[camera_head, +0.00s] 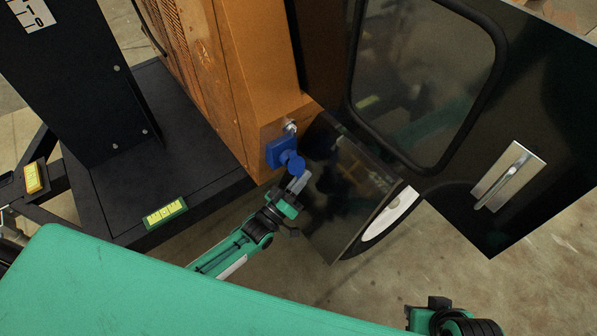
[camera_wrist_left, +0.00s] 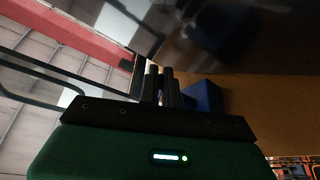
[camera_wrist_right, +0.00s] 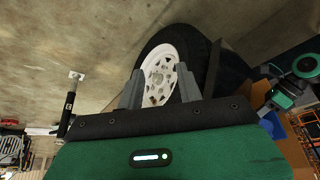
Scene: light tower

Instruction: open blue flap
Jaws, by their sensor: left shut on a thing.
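The blue socket (camera_head: 279,152) is mounted on the lower corner of the orange housing. Its round blue flap (camera_head: 296,164) stands out from it, tilted toward the lower right. My left gripper (camera_head: 299,181) is at the flap's lower edge, its fingers shut on it. In the left wrist view my left fingers (camera_wrist_left: 160,72) are close together, with blue (camera_wrist_left: 205,95) just to their right; the exact contact is hidden. My right gripper (camera_wrist_right: 159,75) is open and empty, far from the flap; in the head view only part of its arm shows at the bottom right.
A black open door with a window and a silver handle (camera_head: 508,178) fills the right side. A dark panel (camera_head: 345,190) is close to my left gripper's right. A wheel with a white rim (camera_head: 390,214) lies beyond it. The black base (camera_head: 200,165) is to the left.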

